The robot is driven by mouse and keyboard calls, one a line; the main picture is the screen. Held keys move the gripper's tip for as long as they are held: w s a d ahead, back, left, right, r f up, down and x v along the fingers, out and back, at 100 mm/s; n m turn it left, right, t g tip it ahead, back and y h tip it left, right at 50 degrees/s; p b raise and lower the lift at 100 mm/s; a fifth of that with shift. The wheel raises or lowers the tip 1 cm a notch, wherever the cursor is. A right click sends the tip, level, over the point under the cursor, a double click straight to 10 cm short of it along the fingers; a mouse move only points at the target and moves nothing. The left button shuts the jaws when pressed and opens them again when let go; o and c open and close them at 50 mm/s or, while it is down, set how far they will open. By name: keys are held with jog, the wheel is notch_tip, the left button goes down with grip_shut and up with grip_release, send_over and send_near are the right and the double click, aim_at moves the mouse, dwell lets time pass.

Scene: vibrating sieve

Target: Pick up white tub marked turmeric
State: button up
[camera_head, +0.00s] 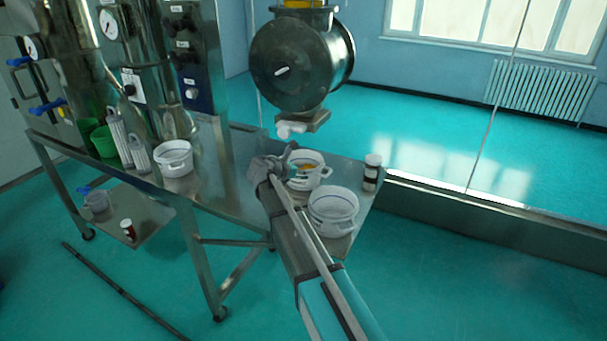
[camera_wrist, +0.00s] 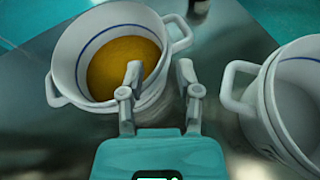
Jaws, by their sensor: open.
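A white two-handled tub holding yellow-orange powder (camera_head: 314,179) stands on the steel table under the valve. It also shows in the wrist view (camera_wrist: 64,62), upright, with a blue line inside its wall. No turmeric marking is readable on it. My gripper (camera_wrist: 160,75) is open and empty at this tub. One finger shows over the powder and the other outside the near right rim, so the wall lies between them in the picture. Contact with the wall cannot be told. In the head view my gripper (camera_head: 285,162) partly covers the tub's left side.
A white tub (camera_head: 333,221) stands close at the right, its handle near my right finger in the wrist view (camera_wrist: 238,92). Another white tub (camera_head: 173,163) is further left. A dark jar with a white lid (camera_head: 372,173) stands behind. The metal valve (camera_head: 300,65) hangs above.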

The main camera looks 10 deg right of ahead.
jog(key=shift+d, duration=0.1)
jog(key=b+x, duration=0.2)
jog(key=x, duration=0.2)
jog(key=shift+f, duration=0.25)
jog(key=shift+w+d+f, duration=0.1)
jog(key=shift+w+d, duration=0.15)
jog(key=shift+d, duration=0.1)
grip_shut()
dwell(0.3)
